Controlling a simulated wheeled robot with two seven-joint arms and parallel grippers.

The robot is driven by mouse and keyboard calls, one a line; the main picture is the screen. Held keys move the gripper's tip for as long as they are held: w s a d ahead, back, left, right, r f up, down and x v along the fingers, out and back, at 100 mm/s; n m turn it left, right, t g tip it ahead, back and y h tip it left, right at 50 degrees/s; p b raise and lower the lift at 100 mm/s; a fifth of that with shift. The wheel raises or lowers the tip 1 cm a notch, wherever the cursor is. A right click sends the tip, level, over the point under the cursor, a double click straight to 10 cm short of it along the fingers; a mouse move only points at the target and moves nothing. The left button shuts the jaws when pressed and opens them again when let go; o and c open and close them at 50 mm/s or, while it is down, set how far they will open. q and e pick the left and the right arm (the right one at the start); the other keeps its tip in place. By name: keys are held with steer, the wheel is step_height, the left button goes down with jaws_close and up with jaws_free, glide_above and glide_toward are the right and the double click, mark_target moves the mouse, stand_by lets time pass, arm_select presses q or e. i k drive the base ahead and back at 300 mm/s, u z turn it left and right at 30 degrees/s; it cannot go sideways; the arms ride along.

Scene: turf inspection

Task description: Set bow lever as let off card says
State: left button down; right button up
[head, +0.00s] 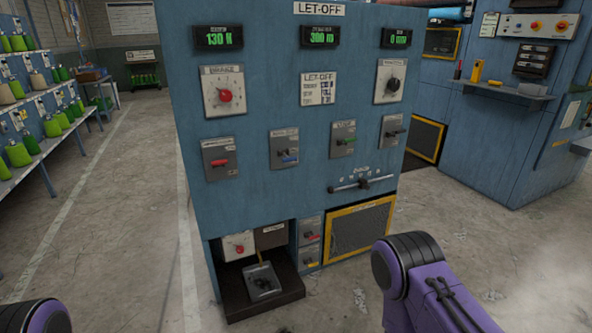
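The blue let-off cabinet (240,120) stands ahead of me. Its white LET-OFF card (319,88) is at the upper middle; the printed rows are too small to read. A horizontal lever (362,184), likely the bow lever, is low on the right of the panel. It is a light bar with a dark hub under a scale with small marks; its label is too blurred to be sure of. A green display (396,38) above right reads 0, probably in mm. Neither gripper is in view; only purple and black parts of my arms show at the bottom.
The cabinet also has a red knob (225,96), a black knob (393,84) and several small switches. Shelves with green cones stand at left. Floor in front is clear.

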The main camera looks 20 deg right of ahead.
mark_target(284, 153)
steer(key=z, duration=0.75)
steer(key=i, duration=1.05)
steer(key=u, duration=0.15)
